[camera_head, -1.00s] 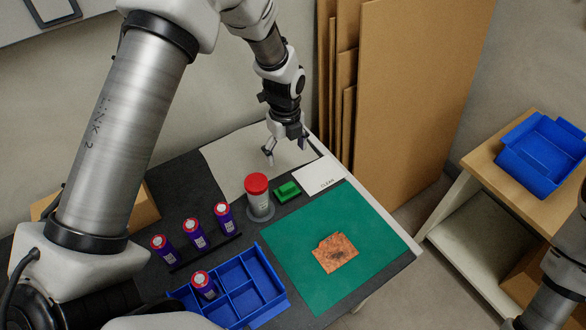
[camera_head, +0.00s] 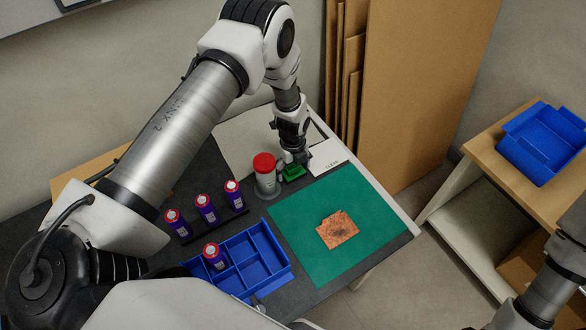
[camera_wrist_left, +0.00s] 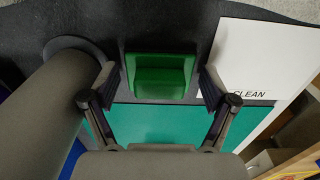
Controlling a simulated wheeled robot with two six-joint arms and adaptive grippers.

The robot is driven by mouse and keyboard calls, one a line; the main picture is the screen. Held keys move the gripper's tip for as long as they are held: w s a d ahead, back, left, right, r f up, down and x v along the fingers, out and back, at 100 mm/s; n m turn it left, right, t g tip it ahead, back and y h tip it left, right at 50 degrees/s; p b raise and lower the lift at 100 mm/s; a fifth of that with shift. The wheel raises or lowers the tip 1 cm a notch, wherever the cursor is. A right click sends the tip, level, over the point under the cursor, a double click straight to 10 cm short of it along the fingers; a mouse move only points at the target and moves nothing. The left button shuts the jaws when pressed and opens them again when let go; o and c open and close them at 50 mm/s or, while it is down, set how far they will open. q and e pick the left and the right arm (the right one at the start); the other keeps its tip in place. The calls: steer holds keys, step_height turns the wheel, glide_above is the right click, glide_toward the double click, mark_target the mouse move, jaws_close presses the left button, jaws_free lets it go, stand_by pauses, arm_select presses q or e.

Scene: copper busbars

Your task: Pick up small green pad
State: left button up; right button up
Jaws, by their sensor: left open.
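The small green pad (camera_head: 292,172) is a dark green block on the dark table top, between the red-capped grey canister and the white card. My left gripper (camera_head: 297,160) is directly over it, pointing down, and partly covers it in the head view. In the left wrist view the pad (camera_wrist_left: 160,75) lies between the two spread fingers of the gripper (camera_wrist_left: 158,82), with a gap on each side. The left gripper is open and empty. My right arm shows at the lower right edge of the head view, but its gripper is not visible.
The canister (camera_head: 266,178) stands close to the pad's left. The white card (camera_head: 328,157) marked CLEAN lies to its right. A green mat (camera_head: 290,240) bears a copper plate (camera_head: 338,230). A blue divided tray (camera_head: 262,272) and several red-topped purple cylinders (camera_head: 206,209) are nearer.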

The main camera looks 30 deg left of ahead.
mark_target(293, 168)
arm_select(q)
steer(key=shift+s+r, duration=0.1)
steer(key=c, duration=0.9)
steer(key=shift+c, duration=0.2)
